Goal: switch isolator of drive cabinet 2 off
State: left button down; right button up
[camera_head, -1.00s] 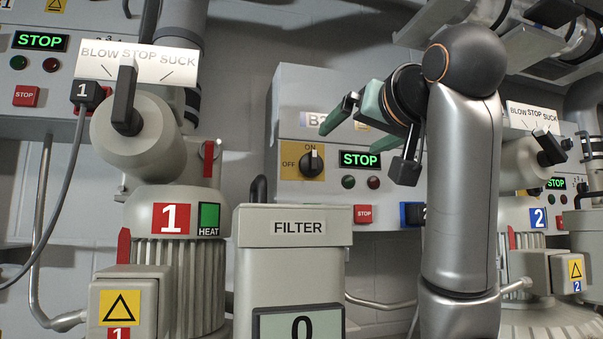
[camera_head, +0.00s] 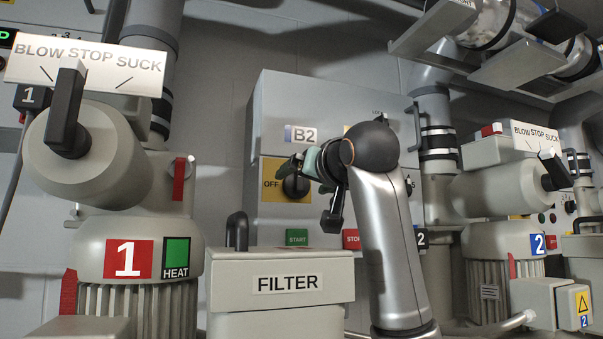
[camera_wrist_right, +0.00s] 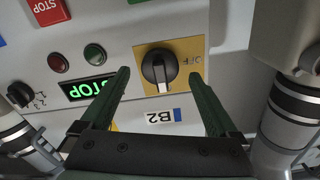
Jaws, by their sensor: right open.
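Drive cabinet B2 (camera_head: 345,95) is the grey box in the middle of the head view. Its isolator is a black rotary knob (camera_head: 296,187) on a yellow plate (camera_head: 270,190). In the right wrist view, which is upside down, the knob (camera_wrist_right: 158,68) has its white mark pointing away from the cabinet's buttons, not at the OFF label (camera_wrist_right: 195,60). My right gripper (camera_head: 297,164) is open in front of the cabinet, partly covering the plate. In the wrist view the knob lies between the fingertips (camera_wrist_right: 160,73), with nothing gripped. My left gripper is out of view.
A filter box (camera_head: 230,275) stands in front, below the cabinet. Blower 1 (camera_head: 140,235) is at left and blower 2 (camera_head: 490,200) at right. Start (camera_head: 297,237) and stop (camera_head: 351,239) buttons sit below the knob.

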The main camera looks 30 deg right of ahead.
jog(key=shift+x, duration=1.1)
jog(key=c, duration=1.4)
